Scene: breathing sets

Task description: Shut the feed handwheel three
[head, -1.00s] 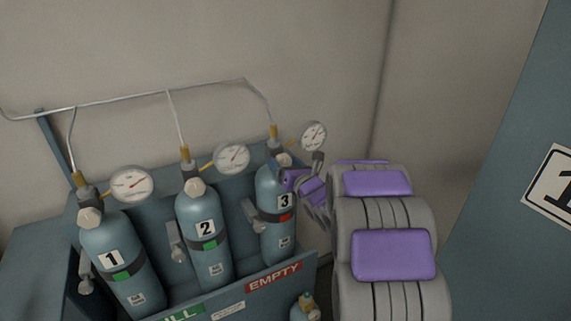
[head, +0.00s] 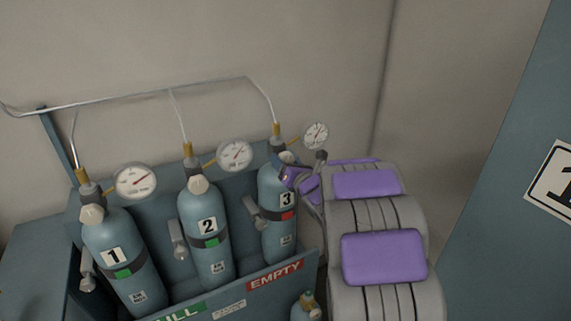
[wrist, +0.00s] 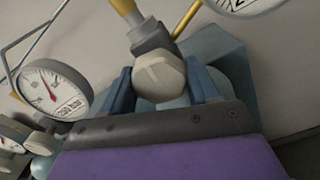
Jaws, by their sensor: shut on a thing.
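Cylinder three (head: 276,228) is blue with a "3" label and a red tag, upright at the right end of the rack. Its pale faceted handwheel (wrist: 160,77) sits on the grey valve in the wrist view, between my two blue fingers. My gripper (wrist: 161,88) is shut on this handwheel, one finger on each side. In the head view my purple and grey gripper (head: 289,175) is at the top of cylinder three and hides most of the handwheel.
Cylinders one (head: 123,275) and two (head: 205,240) stand to the left, each with a gauge. Gauge three (head: 316,135) is close beside my wrist. Thin pipes run above. A bin marked EMPTY (head: 275,275) is in front; a numbered panel (head: 510,190) is at right.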

